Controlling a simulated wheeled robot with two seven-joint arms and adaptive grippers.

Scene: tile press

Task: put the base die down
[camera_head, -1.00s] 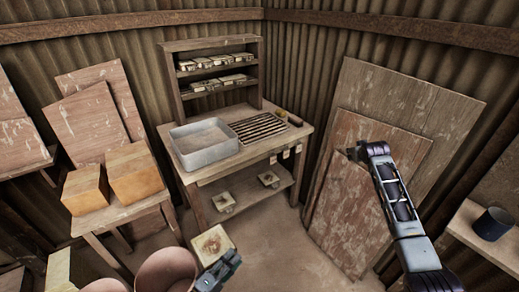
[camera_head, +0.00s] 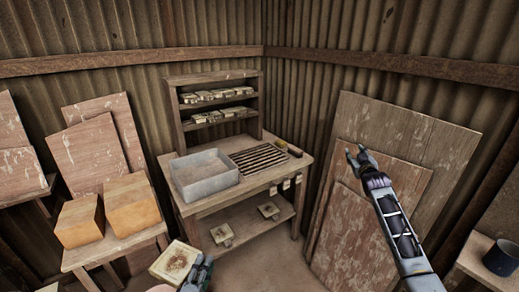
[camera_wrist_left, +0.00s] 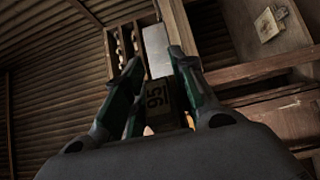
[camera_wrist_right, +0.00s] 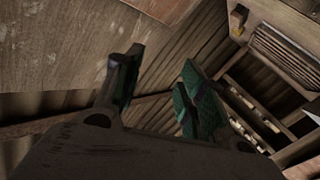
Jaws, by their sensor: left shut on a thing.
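The base die (camera_head: 175,262) is a square, pale block with a brown worn face, at the bottom of the head view. My left gripper (camera_head: 196,270) is shut on it and holds it in front of the workbench, clear of the bench top. In the left wrist view the die (camera_wrist_left: 158,98) sits between the fingers, with dark figures that look like "95" on its side. My right gripper (camera_head: 358,156) is open and empty in front of the leaning boards, and its parted fingers show in the right wrist view (camera_wrist_right: 160,85).
The workbench (camera_head: 205,207) carries a grey tray (camera_head: 205,183), a slatted rack (camera_head: 257,159) and a back shelf (camera_head: 172,122) with several small blocks. Two orange blocks (camera_head: 132,205) stand on a side table left. Boards (camera_head: 400,140) lean at right.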

